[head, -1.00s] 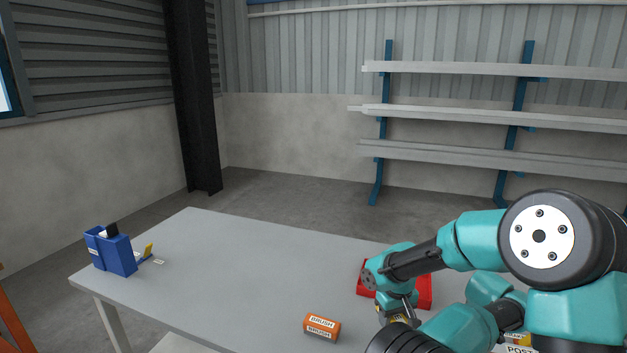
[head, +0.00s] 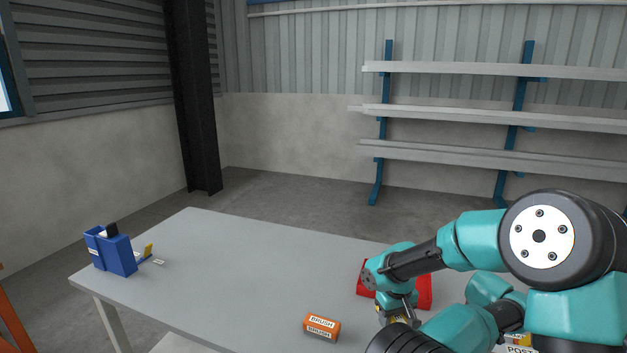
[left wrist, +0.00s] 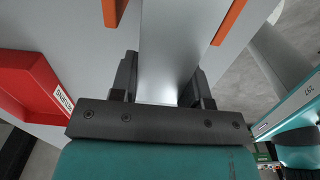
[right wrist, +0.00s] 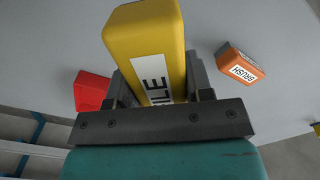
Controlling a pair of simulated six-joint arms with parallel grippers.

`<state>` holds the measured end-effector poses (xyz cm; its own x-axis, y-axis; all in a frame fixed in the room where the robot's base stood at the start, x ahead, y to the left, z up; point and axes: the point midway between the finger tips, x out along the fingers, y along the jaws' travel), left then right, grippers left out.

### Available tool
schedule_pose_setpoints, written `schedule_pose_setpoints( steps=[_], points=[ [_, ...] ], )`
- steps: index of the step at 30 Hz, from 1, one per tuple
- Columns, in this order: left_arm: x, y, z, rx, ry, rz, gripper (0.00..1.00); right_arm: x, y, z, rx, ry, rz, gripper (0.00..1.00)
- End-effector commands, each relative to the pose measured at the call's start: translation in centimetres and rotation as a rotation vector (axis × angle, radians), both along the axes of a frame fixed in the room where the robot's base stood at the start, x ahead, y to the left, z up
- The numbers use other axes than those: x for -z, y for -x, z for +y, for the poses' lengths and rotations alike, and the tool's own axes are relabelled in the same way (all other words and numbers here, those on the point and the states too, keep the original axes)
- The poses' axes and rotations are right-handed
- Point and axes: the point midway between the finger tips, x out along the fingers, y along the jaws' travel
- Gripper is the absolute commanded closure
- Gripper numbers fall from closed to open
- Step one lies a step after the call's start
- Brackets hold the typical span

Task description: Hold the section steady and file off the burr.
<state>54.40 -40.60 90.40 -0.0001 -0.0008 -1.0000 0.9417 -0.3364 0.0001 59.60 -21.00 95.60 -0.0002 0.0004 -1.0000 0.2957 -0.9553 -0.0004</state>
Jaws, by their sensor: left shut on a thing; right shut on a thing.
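My right gripper (head: 398,314) is partly hidden by its own arm in the head view. In the right wrist view my right gripper (right wrist: 160,100) is shut on the yellow file (right wrist: 148,32), whose label is partly covered. In the left wrist view my left gripper (left wrist: 163,88) is shut on a smooth light-grey metal section (left wrist: 168,45) that runs up between its fingers. The left gripper does not show in the head view. I cannot make out the burr, nor whether the file touches the section.
An orange brush block (head: 321,327) lies on the grey table (head: 240,270). A red tray (head: 425,292) is behind the right gripper. A blue holder (head: 113,254) stands at the table's far left. Orange strips (left wrist: 230,20) flank the section. The table's left half is mostly clear.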

Motion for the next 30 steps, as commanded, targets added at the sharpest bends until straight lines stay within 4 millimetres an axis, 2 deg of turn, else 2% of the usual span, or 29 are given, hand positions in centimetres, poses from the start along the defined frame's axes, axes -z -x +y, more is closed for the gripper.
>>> schedule_pose_setpoints(
  steps=[3,30],
  points=[
    [-0.13,-0.02,-0.04,0.000,0.002,-0.002,1.00,-0.04,-0.02,0.00,0.000,0.000,-0.001,0.75],
    [0.63,0.13,-0.12,0.000,-0.005,0.003,1.00,-0.04,-0.02,0.00,0.000,0.000,-0.001,0.75]
  ],
)
